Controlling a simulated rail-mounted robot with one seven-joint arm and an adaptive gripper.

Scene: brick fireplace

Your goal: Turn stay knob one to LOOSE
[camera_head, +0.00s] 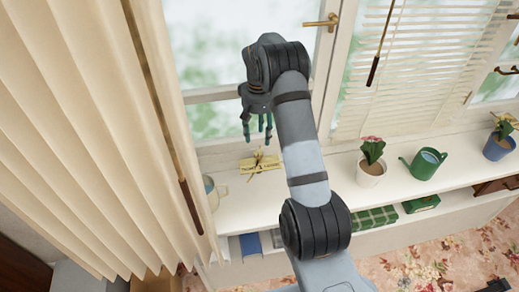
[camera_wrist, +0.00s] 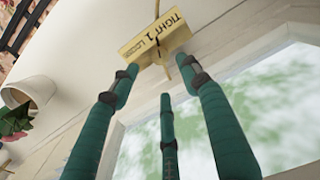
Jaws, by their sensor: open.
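A pale yellow plate marked TIGHT, 1 and LOOSE (camera_wrist: 172,19) shows at the top of the wrist view, beyond my fingertips. In the head view the yellow stay fitting (camera_head: 262,163) sits on the white sill below the window. A thin yellow bar crosses the plate; the knob's exact setting cannot be read. My gripper (camera_head: 257,132) points down just above the fitting, with its teal fingers spread and empty. In the wrist view my gripper (camera_wrist: 161,78) has fingers on both sides and one in the middle, seemingly short of the plate.
A cream curtain (camera_head: 95,130) with a hanging wand (camera_head: 190,206) stands left. A cream mug (camera_head: 212,190) is near the fitting. Right along the sill are a potted flower (camera_head: 370,172), a green watering can (camera_head: 424,165) and a blue pot (camera_head: 496,147). A brass window handle (camera_head: 322,22) is above.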

